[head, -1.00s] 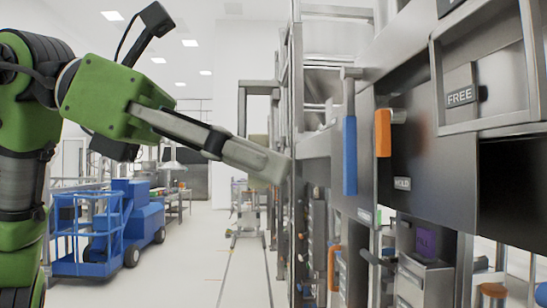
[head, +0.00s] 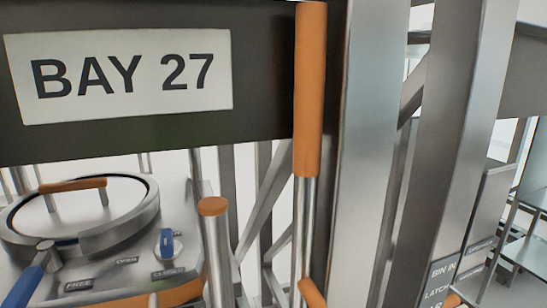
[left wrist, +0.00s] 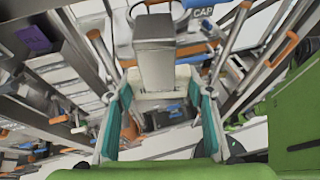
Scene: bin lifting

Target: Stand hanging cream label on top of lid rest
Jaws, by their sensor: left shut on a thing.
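In the left wrist view, my left gripper (left wrist: 163,104) has teal-padded fingers on either side of a pale cream piece (left wrist: 160,82), which I take to be the cream label. In the head view neither gripper shows. A round metal lid (head: 80,212) with an orange handle sits closed at the lower left. I cannot pick out the lid rest with certainty.
A dark beam (head: 262,75) with a BAY 27 sign (head: 120,75) crosses the upper left. A post with an orange cap (head: 212,207), an orange-gripped bar (head: 310,90) and a steel upright (head: 362,150) stand close. A blue knob (head: 167,243) sits beside the lid.

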